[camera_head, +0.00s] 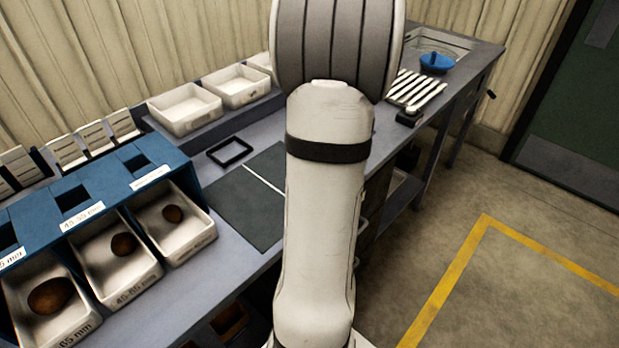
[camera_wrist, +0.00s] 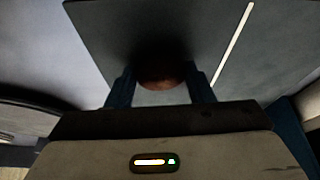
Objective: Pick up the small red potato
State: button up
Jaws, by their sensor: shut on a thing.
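A reddish-brown potato (camera_wrist: 160,77) sits between the two blue fingers of my gripper (camera_wrist: 160,90) in the wrist view. The fingers touch it from both sides and are shut on it. Only its upper part shows, in dark shadow. Behind it lies the dark mat (camera_wrist: 108,28) with a white line; I cannot tell whether the potato touches the mat. In the head view my own arm hides my gripper and this potato. The mat (camera_head: 235,205) shows left of my arm.
Three labelled bins hold one brown potato each: large (camera_head: 50,295), medium (camera_head: 123,245) and small (camera_head: 172,214). A blue rack (camera_head: 110,165) stands behind them. White trays (camera_head: 183,108) and a black frame (camera_head: 229,151) lie further back. A blue-topped object (camera_head: 435,62) stands at the far end.

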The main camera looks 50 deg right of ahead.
notch_tip(320, 180, up, 11)
jog(key=p, duration=0.3)
jog(key=shift+m, duration=0.4)
notch_tip(320, 180, down, 11)
jog(key=shift+s+a+r, duration=0.1)
dwell(0.4)
jog(key=o, duration=1)
jog(key=shift+c, duration=0.2)
